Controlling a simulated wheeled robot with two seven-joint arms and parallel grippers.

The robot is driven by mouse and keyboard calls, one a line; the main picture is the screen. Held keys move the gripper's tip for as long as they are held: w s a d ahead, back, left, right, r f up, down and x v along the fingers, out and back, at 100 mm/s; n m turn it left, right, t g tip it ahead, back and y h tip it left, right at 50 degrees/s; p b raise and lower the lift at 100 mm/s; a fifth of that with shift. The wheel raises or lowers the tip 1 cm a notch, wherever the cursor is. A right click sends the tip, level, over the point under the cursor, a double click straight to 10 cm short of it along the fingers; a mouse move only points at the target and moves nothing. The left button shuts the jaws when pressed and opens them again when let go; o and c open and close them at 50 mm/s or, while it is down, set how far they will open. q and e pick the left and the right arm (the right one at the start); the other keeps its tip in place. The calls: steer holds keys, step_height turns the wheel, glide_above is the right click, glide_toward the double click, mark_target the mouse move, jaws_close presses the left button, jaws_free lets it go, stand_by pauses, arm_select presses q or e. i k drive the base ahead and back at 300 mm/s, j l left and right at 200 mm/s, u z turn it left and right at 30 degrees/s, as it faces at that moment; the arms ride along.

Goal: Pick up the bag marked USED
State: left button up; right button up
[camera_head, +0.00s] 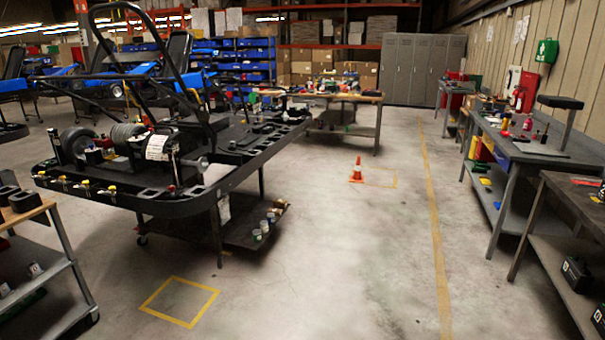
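I cannot make out a bag marked USED in the head view. A kart chassis on a stand (180,195) fills the left middle, with an engine and a white label (157,147) on it; the label's print is too small to read. Neither of my grippers shows in the head view.
An orange cone (357,170) stands on the open floor. A yellow floor square (180,302) lies in front. A workbench (520,145) and a dark table (575,205) line the right; a shelf cart (40,262) is at left.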

mark_target(224, 205)
steer(key=i+j+u, duration=0.1)
steer(key=i+u, duration=0.25)
steer(key=i, duration=0.25)
steer(key=i+u, duration=0.35)
steer(key=i, duration=0.25)
steer(key=i+l+u, duration=0.2)
steer(key=i+u, duration=0.15)
steer(key=i, duration=0.25)
